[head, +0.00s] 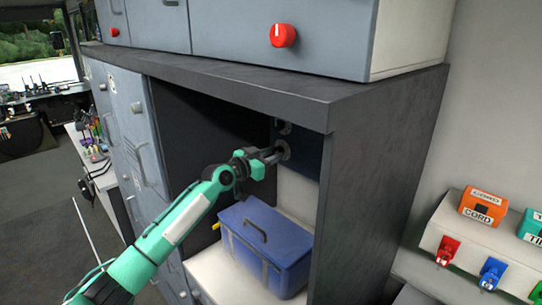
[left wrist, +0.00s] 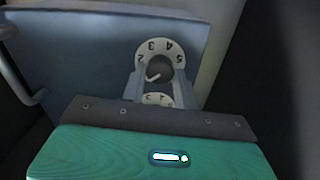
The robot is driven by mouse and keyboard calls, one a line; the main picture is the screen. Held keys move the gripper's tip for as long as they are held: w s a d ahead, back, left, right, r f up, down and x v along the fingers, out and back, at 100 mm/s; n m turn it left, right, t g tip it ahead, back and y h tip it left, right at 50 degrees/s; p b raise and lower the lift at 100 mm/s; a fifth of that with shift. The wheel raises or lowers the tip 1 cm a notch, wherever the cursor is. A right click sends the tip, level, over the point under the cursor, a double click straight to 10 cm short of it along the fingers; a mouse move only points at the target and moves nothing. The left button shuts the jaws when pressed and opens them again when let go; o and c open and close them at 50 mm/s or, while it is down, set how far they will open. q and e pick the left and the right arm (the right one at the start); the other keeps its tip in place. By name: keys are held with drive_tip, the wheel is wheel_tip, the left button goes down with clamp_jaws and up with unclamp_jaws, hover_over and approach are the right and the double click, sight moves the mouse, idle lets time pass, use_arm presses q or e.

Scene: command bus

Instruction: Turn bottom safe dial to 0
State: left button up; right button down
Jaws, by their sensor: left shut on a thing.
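The safe (head: 313,165) is a dark blue panel inside the cabinet opening, with two dials one above the other. The top dial (head: 284,127) is free. My left gripper (head: 280,153) is shut on the bottom dial (head: 285,149), its fingers on both sides of the knob. In the left wrist view the held dial (left wrist: 152,50) shows a white ring with 2, 3, 4 and 5, and a white mark on its dark knob points down-left. Which number it meets I cannot tell. The other dial (left wrist: 157,99) shows partly between my fingers. My right gripper is out of view.
A blue toolbox (head: 265,250) stands on the white shelf under my left forearm. The cabinet's dark right wall (head: 380,185) and top slab (head: 230,80) frame the opening. A red knob (head: 283,36) is above. Colored switches (head: 492,273) are at the right.

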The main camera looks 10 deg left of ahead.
use_arm(q)
drive_tip(key=shift+n+b, duration=0.5)
drive_tip(key=shift+n, duration=4.4)
drive_tip(key=o, duration=1)
drive_tip(key=shift+c, duration=0.2)
